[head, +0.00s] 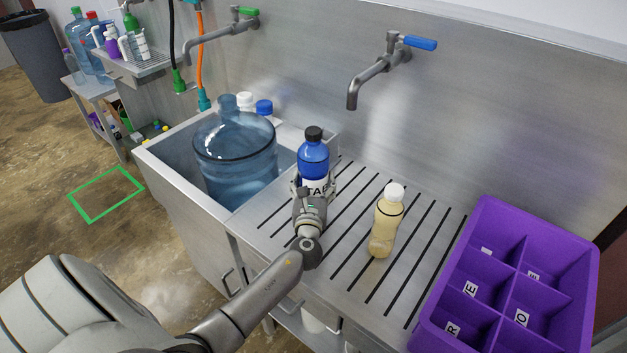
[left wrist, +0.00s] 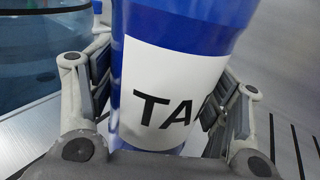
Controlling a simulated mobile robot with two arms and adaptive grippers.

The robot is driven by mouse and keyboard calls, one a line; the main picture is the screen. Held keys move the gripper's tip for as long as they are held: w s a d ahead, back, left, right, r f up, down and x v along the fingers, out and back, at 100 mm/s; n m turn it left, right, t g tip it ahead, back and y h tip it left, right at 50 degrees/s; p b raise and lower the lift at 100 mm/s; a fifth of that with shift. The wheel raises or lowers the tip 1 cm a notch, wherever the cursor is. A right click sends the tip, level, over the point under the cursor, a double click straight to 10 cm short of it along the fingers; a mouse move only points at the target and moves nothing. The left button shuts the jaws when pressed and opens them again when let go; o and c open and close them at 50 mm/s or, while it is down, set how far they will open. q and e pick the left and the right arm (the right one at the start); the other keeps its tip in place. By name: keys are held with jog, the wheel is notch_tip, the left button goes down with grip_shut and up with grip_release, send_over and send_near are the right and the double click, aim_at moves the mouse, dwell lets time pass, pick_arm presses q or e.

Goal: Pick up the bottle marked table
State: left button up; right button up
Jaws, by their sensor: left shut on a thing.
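A blue bottle (head: 313,158) with a black cap and a white label stands on the slatted drainboard (head: 262,213), beside the sink. My left gripper (head: 313,190) is shut around the bottle's lower part. In the left wrist view the blue bottle (left wrist: 185,25) fills the space between the fingers, and its label shows "TA". I cannot tell whether its base touches the drainboard. My right gripper is not in view.
A cream bottle with a white cap (head: 387,222) stands right of my gripper. A purple divided crate (head: 588,270) is at the right. A large blue water jug (head: 235,160) sits in the sink (head: 160,160). Two taps (head: 375,75) hang above.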

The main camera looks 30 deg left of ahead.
pick_arm(q)
jog(key=c, duration=0.7)
jog(key=shift+w+r, duration=0.1)
jog(key=shift+r, duration=0.05)
